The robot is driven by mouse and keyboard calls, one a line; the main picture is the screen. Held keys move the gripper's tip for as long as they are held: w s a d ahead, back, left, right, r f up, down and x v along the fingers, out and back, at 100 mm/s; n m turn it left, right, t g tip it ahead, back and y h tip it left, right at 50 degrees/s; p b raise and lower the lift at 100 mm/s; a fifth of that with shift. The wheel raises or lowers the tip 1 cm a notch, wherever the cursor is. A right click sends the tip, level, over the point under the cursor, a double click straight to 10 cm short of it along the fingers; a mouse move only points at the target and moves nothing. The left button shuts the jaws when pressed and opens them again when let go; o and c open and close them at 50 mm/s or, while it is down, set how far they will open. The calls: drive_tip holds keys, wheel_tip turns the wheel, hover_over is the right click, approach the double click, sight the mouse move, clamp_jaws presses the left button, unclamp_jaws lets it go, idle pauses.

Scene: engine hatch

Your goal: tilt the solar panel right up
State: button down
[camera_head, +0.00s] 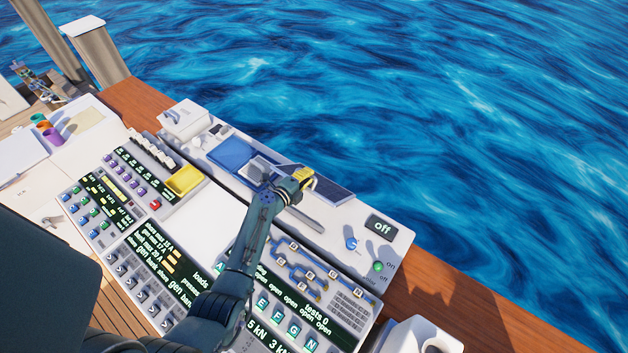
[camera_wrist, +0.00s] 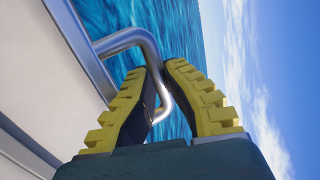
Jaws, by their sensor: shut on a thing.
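The solar panel (camera_head: 334,191) is a dark blue, thin-framed panel on the white console at the water side, and part of it is hidden behind my gripper. My gripper (camera_head: 306,178) is at the left end of the panel. In the wrist view my yellow-padded fingers (camera_wrist: 160,72) are closed around a bent metal handle (camera_wrist: 146,38), with the bar passing between them. The panel face does not show in the wrist view, so I cannot tell there how the handle joins it. The panel's exact tilt is hard to judge.
An "off" display (camera_head: 381,227), a blue knob (camera_head: 351,243) and a green knob (camera_head: 378,266) lie right of the panel. A blue tray (camera_head: 231,153) and a yellow bin (camera_head: 184,180) are to the left. Open water lies beyond the wooden edge.

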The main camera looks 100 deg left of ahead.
drive_tip(key=shift+w+a+r, duration=0.1)
drive_tip(key=shift+a, duration=0.05)
drive_tip(key=c, duration=1.4)
unclamp_jaws()
drive_tip(key=shift+a, duration=0.2)
drive_tip(key=shift+o, duration=0.2)
drive_tip(key=shift+d, duration=0.2)
drive_tip(key=v, duration=1.1)
drive_tip(key=shift+s+d, duration=0.25)
drive_tip(key=shift+d, duration=0.1)
drive_tip(key=shift+o, duration=0.2)
